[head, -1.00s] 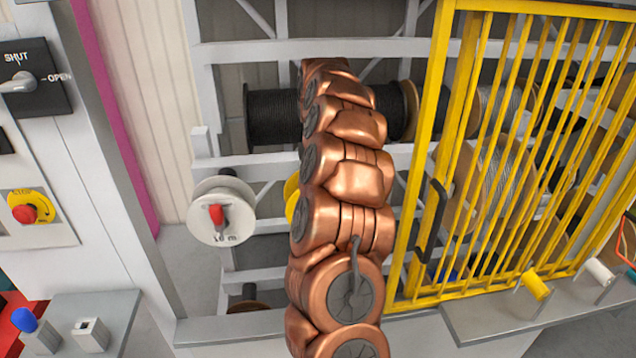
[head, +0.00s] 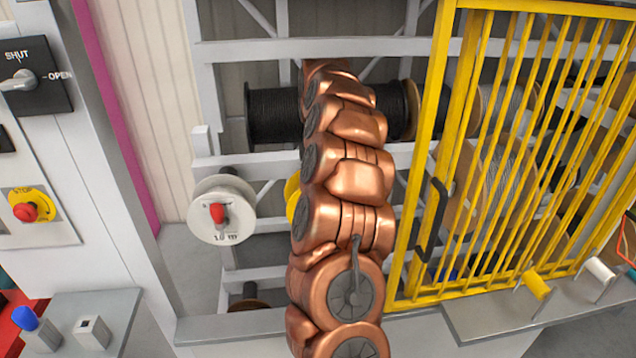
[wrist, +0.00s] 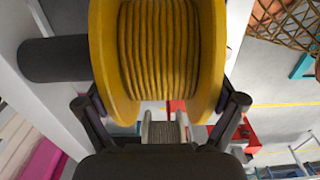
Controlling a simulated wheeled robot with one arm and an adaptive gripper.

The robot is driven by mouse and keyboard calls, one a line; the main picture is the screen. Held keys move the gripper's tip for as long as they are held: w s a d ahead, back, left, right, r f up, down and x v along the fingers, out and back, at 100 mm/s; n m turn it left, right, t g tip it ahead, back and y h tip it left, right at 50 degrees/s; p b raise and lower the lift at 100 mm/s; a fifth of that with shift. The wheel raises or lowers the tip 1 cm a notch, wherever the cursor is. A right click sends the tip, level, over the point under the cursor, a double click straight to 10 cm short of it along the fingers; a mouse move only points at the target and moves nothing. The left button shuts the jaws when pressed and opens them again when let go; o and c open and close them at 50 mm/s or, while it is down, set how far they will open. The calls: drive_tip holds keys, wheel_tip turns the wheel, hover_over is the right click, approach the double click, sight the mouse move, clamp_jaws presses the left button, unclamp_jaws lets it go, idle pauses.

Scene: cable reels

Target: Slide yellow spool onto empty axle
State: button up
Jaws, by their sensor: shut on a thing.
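The yellow spool (wrist: 213,60), wound with yellow-brown cord, fills the upper middle of the wrist view. My gripper (wrist: 162,104) is shut on it, with one dark finger at each flange. In the head view only a sliver of yellow (head: 292,198) shows at the left edge of my copper-coloured arm, which hides the rest of the spool and my gripper. A dark grey cylinder (wrist: 52,58) sticks out beside the spool on the left in the wrist view. I cannot tell whether it is the empty axle.
A white reel (head: 222,190) with a red knob hangs on the grey rack (head: 250,166) left of my arm. A black cable reel (head: 272,115) lies behind the arm. A yellow barred guard (head: 430,190) stands close on the right. A switch panel (head: 40,75) is at far left.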

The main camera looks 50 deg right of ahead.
drive_tip(key=o, duration=1.3)
drive_tip(key=shift+r, duration=5.95)
